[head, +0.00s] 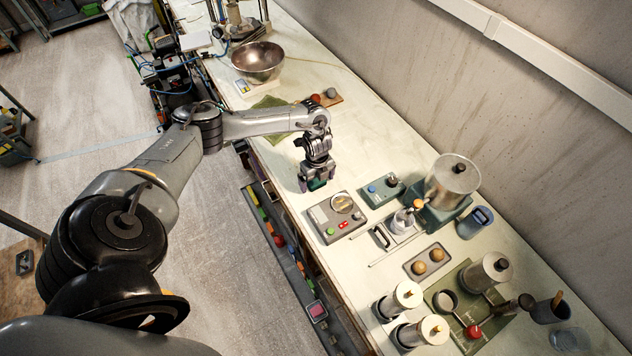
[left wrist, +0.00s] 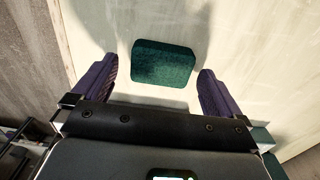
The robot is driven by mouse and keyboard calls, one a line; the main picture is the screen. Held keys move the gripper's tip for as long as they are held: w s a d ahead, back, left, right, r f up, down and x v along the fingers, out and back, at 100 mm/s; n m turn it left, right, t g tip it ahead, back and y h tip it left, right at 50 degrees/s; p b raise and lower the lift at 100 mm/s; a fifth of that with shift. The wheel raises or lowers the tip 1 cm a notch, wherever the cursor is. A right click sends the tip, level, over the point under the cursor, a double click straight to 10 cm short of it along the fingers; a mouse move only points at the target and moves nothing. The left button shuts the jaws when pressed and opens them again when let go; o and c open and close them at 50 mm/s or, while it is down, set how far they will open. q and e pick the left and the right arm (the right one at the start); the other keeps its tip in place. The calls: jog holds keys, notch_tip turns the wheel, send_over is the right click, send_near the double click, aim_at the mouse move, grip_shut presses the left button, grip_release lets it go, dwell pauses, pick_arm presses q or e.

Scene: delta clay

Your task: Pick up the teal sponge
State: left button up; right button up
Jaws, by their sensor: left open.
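The teal sponge (left wrist: 163,63) lies flat on the pale worktop, seen in the left wrist view just ahead of and between my open fingers. In the head view a small teal part of the sponge (head: 317,184) shows under my left gripper, which hides the rest. My left gripper (head: 316,182) points down over the worktop near its front edge. In the left wrist view its two purple-padded fingers (left wrist: 158,92) are wide apart, with nothing held between them. My right gripper is in neither view.
A metal bowl (head: 258,61) and green cloth (head: 270,117) lie farther back. Metal canisters (head: 407,296) crowd the near end of the worktop.

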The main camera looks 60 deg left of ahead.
aim_at(318, 183)
pick_arm(q)
jog(key=shift+f, duration=0.2)
jog(key=c, duration=1.2)
jog(key=shift+r, duration=0.15)
jog(key=shift+r, duration=0.45)
jog(key=r, duration=0.3)
jog(key=shift+d+r, duration=0.25)
jog(key=shift+d, duration=0.15)
jog(key=s+d+r+p, duration=0.2)
jog(key=d+r, duration=0.4)
jog(key=d, duration=0.4)
jog(key=shift+d+r+p, duration=0.2)
jog(key=shift+d+p, duration=0.1)
jog(key=shift+d, duration=0.05)
